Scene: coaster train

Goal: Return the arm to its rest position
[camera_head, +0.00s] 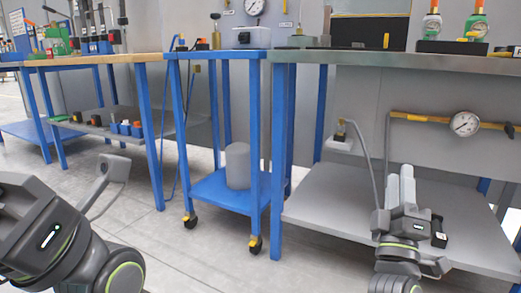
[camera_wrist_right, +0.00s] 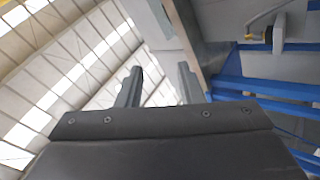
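My right gripper (camera_head: 400,178) is in front of the grey lower shelf of the right workbench in the head view, its two pale fingers pointing up. In the right wrist view, the fingers of the right gripper (camera_wrist_right: 159,84) stand apart with nothing between them. Parts of my left arm fill the lower left of the head view. The left gripper's fingers do not show there.
A blue wheeled cart (camera_head: 213,190) carrying a grey cylinder (camera_head: 238,165) stands beside the grey-topped workbench (camera_head: 420,62). A wooden-topped bench (camera_head: 112,58) stands left. A gauge (camera_head: 465,124) hangs above the lower shelf (camera_head: 335,205). Floor shows between left bench and cart.

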